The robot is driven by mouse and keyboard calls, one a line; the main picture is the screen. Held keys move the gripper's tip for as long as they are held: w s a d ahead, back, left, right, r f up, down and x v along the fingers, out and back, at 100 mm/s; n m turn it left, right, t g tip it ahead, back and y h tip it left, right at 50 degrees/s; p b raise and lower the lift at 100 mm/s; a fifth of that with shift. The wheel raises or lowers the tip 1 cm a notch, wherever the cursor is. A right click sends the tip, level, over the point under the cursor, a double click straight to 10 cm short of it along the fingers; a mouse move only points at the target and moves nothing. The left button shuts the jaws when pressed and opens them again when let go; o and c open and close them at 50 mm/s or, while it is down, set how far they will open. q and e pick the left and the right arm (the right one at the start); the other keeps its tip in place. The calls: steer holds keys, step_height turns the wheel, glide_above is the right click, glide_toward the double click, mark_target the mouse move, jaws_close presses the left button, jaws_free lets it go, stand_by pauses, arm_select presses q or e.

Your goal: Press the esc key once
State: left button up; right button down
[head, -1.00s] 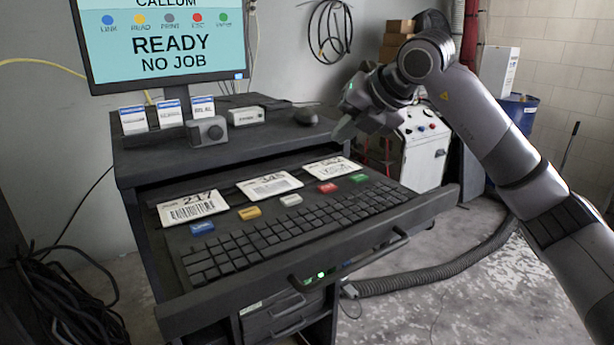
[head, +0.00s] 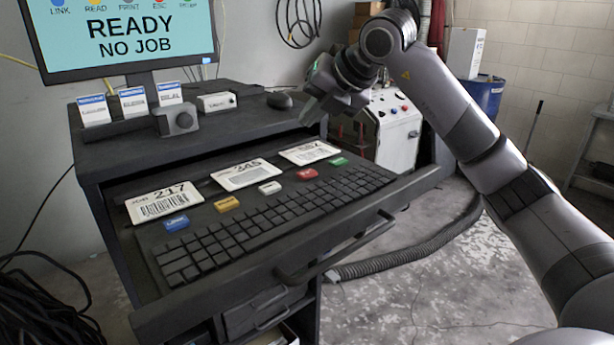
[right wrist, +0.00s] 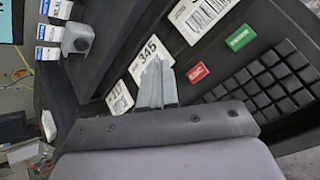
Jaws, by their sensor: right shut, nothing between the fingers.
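The esc key is the red key (head: 306,174) in the row of coloured keys above the keyboard. It also shows in the right wrist view (right wrist: 198,72), just right of my fingers. My right gripper (head: 311,112) is shut and empty. It hangs above and behind the red key, near the front edge of the desk's upper shelf, apart from the key. In the right wrist view the closed fingers (right wrist: 157,84) overlap the middle job card. My left gripper is out of view.
The green key (head: 338,161) is right of the red one; white (head: 270,187), yellow (head: 227,204) and blue (head: 176,222) keys lie left. Job cards (head: 246,173) lie behind them. The black keyboard (head: 270,222) is in front. The monitor (head: 120,35) reads "READY NO JOB".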

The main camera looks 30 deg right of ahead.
steer(key=b, duration=0.6)
glide_above(311, 174)
step_height(311, 174, down, 7)
steer(key=shift+f, duration=0.35)
stand_by(1.3)
steer(key=shift+f, duration=0.4)
steer(key=shift+f+b, duration=0.4)
steer(key=shift+b, duration=0.1)
stand_by(0.5)
steer(key=shift+r, duration=0.1)
steer(key=shift+r+p, duration=0.7)
steer(key=shift+p, duration=0.05)
